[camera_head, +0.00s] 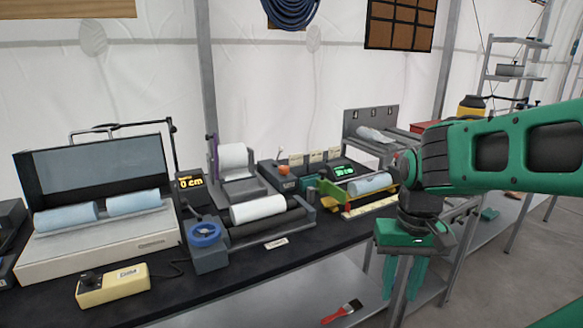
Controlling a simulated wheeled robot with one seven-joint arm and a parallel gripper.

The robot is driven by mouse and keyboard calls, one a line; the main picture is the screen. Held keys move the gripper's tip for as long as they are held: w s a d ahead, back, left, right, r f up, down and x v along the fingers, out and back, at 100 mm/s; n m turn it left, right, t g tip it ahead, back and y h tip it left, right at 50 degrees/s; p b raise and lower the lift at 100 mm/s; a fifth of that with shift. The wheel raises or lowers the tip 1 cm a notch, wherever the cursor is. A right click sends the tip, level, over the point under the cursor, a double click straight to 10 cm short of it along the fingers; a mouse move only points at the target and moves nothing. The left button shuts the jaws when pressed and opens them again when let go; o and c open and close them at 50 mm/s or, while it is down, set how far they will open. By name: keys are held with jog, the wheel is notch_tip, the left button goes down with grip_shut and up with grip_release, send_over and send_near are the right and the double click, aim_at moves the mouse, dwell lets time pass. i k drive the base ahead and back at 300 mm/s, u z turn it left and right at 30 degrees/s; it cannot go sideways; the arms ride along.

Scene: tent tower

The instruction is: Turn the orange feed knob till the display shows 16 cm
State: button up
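The orange knob (283,169) sits on the left part of a dark unit at the back of the bench. A small display with green digits (343,170) stands to its right; its number is too small to read surely. Another display with amber digits (190,182) stands further left and reads about 0 cm. A blue knob (205,233) is on the roller machine below that one. My gripper (402,291) is green, points down and hangs in front of the bench, right of and well apart from the orange knob. Its fingers are spread with nothing seen between them.
A white paper roll (257,208) and a blue roll (370,184) lie on machines along the bench. A large machine with an open lid (95,238) and a yellow control box (112,285) stand left. A red brush (342,312) lies on the lower shelf.

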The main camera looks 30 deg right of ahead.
aim_at(283, 170)
jog(key=i, duration=1)
